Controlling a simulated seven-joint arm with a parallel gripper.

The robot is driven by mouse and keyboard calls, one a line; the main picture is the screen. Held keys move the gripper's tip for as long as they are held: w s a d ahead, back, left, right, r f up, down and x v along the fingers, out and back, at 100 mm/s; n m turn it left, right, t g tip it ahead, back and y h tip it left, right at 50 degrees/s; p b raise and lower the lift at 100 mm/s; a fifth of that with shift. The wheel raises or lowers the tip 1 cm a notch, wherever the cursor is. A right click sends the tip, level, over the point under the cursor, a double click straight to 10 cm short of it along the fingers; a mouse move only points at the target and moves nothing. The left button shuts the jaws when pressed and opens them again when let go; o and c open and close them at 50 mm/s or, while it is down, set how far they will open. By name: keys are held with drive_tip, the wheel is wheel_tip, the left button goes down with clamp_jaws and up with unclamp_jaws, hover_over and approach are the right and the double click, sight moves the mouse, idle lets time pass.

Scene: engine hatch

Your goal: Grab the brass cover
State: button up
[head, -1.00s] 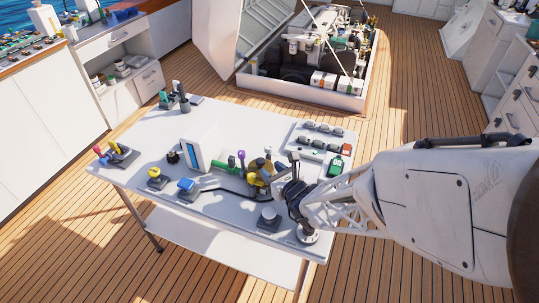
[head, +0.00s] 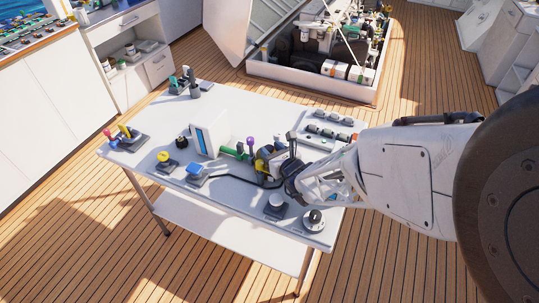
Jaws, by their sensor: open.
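A small brass-yellow piece (head: 261,166) sits on the white table, just left of my gripper; I take it for the brass cover. It is small and partly hidden by the dark gripper parts, so its shape is unclear. My gripper (head: 279,164) is open, low over the right part of the table and close beside this piece. I cannot tell whether they touch.
The white table (head: 150,162) also bears a green cylinder (head: 232,152), a purple-knobbed lever (head: 250,143), an upright panel (head: 207,138), a blue button (head: 194,169), a white knob (head: 277,202) and a dial (head: 314,220). An open engine hatch (head: 318,84) lies behind.

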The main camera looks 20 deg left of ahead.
idle(0.5)
drive_tip(key=c, duration=0.7)
drive_tip(key=shift+r, duration=0.15)
drive_tip(key=shift+r, duration=4.9)
